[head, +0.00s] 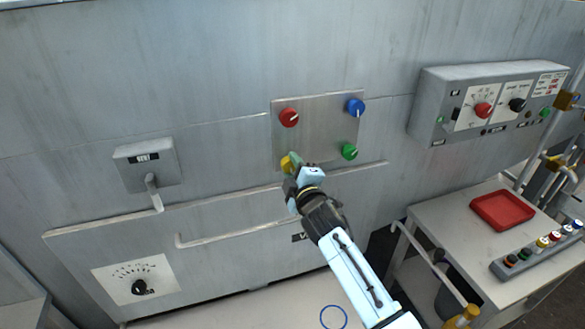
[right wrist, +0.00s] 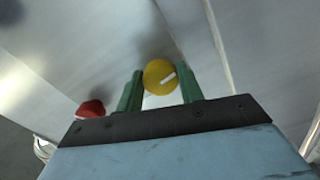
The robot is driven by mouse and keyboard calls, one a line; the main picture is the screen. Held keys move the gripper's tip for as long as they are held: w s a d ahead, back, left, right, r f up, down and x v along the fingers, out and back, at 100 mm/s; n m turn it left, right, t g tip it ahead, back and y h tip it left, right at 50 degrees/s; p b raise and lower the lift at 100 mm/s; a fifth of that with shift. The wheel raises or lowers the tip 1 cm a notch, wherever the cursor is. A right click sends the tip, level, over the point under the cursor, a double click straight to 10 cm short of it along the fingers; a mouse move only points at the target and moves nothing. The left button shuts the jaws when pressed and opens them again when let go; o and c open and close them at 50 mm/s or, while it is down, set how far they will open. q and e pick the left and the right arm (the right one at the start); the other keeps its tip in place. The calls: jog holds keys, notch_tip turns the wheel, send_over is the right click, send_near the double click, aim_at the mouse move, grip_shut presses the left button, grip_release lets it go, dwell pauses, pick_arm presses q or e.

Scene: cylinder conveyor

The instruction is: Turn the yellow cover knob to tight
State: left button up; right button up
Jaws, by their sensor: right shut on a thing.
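The yellow cover knob (head: 286,163) sits at the lower left corner of a square metal plate (head: 325,125) on the grey machine wall. My right gripper (head: 292,160) reaches up to it and partly hides it in the head view. In the right wrist view the round yellow knob (right wrist: 157,72) is between the two green fingers of my right gripper (right wrist: 160,90), which is shut on it. A white pointer line on the knob runs from its middle toward the upper right in that view. My left gripper is not in view.
Red (head: 289,117), blue (head: 355,106) and green (head: 349,151) knobs sit at the plate's other corners. A long handle bar (head: 230,235) runs below. A control box (head: 490,100) is on the right, above a table with a red tray (head: 502,209).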

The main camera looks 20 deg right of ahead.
jog(key=shift+m, duration=0.3)
jog(key=o, duration=1)
jog(key=s, duration=1.3)
jog(key=shift+s+d, duration=0.25)
